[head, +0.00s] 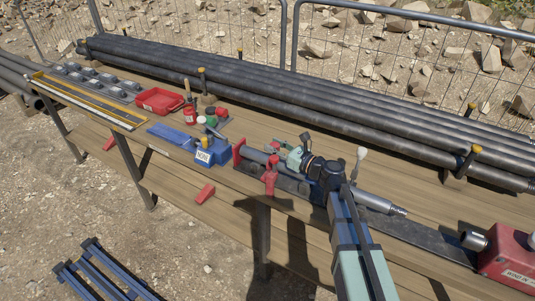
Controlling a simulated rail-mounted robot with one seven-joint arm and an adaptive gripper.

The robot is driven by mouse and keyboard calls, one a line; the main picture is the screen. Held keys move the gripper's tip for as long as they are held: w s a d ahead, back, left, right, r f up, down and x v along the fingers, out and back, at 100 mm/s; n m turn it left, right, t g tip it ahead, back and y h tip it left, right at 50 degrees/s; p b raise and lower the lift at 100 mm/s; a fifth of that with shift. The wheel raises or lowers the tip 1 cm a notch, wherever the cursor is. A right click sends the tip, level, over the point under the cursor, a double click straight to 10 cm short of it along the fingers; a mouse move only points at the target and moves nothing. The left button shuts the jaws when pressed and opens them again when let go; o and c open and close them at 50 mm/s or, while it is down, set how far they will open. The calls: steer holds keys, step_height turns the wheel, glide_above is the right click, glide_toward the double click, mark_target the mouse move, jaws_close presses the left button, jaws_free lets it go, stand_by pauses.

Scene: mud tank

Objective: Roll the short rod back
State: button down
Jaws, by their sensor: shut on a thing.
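A short grey rod (254,155) lies along the front of the bench. It runs from a red end piece (238,152) on the left towards the lower right, where my arm hides its middle. A silver stepped piece (380,203) in line with it shows to the right of my arm. My gripper (284,160) is shut at the rod, beside a red clamp-like part (270,176). Its fingertips are small and partly hidden, so the exact contact is unclear.
Long dark pipes (300,95) lie along the back between yellow-topped posts. Left of the rod are a blue labelled box (212,154), small pots, a brush and a red tray (160,101). A red box (508,258) stands at the right front. A wire fence stands behind.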

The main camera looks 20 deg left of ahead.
steer(key=shift+w+a+r, duration=0.1)
steer(key=shift+a+r, duration=0.05)
steer(key=shift+a, duration=0.05)
steer(key=c, duration=1)
jaws_free()
steer(key=shift+o, duration=1.4)
steer(key=shift+a, duration=0.15)
steer(key=shift+r, duration=0.3)
step_height(320, 180, up, 9)
steer(key=shift+r, duration=0.15)
